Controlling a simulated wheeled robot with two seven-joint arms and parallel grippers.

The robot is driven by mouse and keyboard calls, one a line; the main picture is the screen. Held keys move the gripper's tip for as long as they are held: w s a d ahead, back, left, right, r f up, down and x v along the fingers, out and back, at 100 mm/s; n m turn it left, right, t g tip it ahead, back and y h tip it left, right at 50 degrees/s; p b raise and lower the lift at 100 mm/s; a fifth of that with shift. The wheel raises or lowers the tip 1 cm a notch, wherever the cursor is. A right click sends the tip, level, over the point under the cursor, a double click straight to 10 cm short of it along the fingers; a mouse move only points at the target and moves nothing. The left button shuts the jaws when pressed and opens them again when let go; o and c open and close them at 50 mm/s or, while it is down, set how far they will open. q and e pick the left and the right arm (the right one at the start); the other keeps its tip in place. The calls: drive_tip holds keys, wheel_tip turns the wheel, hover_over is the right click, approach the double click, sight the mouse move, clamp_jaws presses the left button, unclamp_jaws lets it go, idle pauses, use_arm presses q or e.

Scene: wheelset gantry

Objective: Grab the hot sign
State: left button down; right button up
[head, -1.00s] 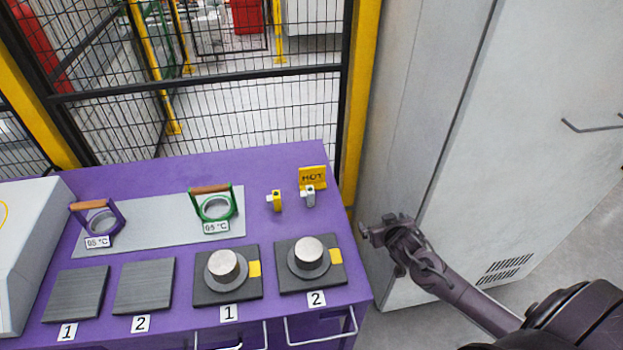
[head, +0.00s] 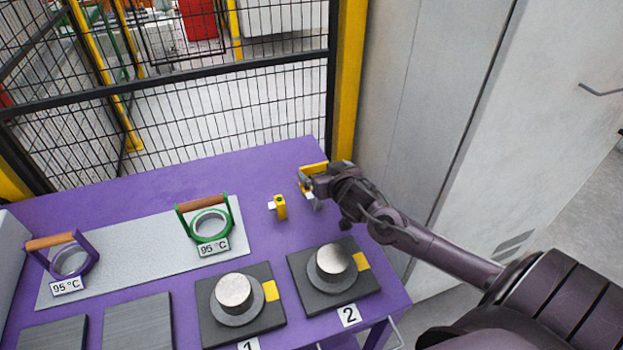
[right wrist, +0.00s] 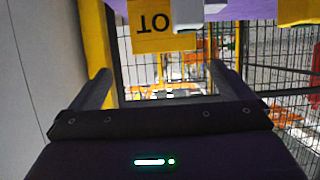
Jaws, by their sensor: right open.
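The yellow hot sign (head: 312,168) stands at the back right corner of the purple table, mostly hidden behind my right gripper in the head view. In the right wrist view the sign (right wrist: 160,35) appears upside down at the top, with part of its black lettering showing. My right gripper (head: 308,188) is open and empty at the sign. In the right wrist view the sign lies beyond and between the spread fingers (right wrist: 160,78), and I see no contact. My left gripper is not in view.
A small yellow-and-white piece (head: 280,207) stands left of the sign. Two rings with handles, green (head: 210,222) and purple (head: 70,260), rest on a grey plate. Metal cylinders (head: 234,293) sit on dark pads. A mesh fence is behind; a grey cabinet (head: 440,110) is right.

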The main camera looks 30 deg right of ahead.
sight(315, 165)
drive_tip(key=shift+x, duration=0.8)
drive_tip(key=shift+w+f+p, duration=0.15)
drive_tip(key=shift+w+f, duration=0.2)
drive_tip(key=shift+w, duration=0.25)
drive_tip(key=shift+w+f+p, duration=0.15)
drive_tip(key=shift+w+f, duration=0.25)
drive_tip(key=shift+w, duration=0.25)
drive_tip(key=shift+w+f, duration=0.15)
drive_tip(key=shift+w, duration=0.15)
drive_tip(key=shift+w+d, duration=0.1)
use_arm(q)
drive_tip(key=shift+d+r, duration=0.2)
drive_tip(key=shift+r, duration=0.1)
use_arm(e)
drive_tip(key=c, duration=1.3)
